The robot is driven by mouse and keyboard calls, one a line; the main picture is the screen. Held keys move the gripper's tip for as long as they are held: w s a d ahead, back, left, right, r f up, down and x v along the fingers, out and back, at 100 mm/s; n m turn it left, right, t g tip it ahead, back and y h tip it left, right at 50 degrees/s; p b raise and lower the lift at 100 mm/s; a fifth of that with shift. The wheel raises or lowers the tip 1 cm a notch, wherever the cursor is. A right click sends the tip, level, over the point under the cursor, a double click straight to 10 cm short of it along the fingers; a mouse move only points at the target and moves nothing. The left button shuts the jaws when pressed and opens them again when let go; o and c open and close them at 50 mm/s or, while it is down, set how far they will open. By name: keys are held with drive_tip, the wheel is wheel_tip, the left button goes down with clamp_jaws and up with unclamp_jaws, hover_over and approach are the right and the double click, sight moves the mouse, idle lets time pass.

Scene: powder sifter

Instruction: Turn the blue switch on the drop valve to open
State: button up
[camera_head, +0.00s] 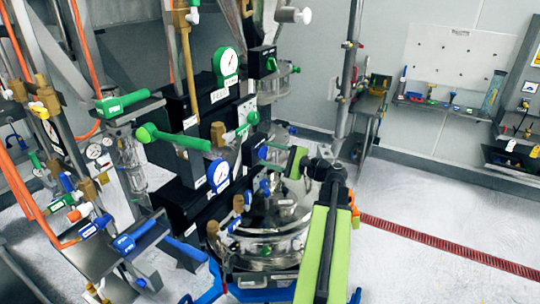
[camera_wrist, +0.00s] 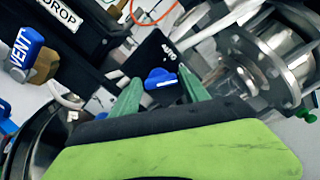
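A small blue switch (camera_wrist: 161,78) with a white mark is on a black panel (camera_wrist: 155,52) with white lettering in the wrist view. The lettering is too small to read surely. A black box labelled DROP (camera_wrist: 58,14) is at the upper left. My gripper (camera_wrist: 160,88) has its two green fingers apart, one on each side of the switch in the picture. I cannot tell whether the fingers touch it.
A blue VENT handle (camera_wrist: 26,52) is left of my gripper in the wrist view. A metal flanged vessel (camera_wrist: 275,60) is at the right. In the head view, a green-handled valve (camera_head: 175,138) and a blue gauge (camera_head: 219,175) are close by. The floor at right is clear.

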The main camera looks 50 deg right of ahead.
drive_tip(key=shift+o, duration=1)
drive_tip(key=v, duration=1.7)
drive_tip(key=shift+s, duration=0.25)
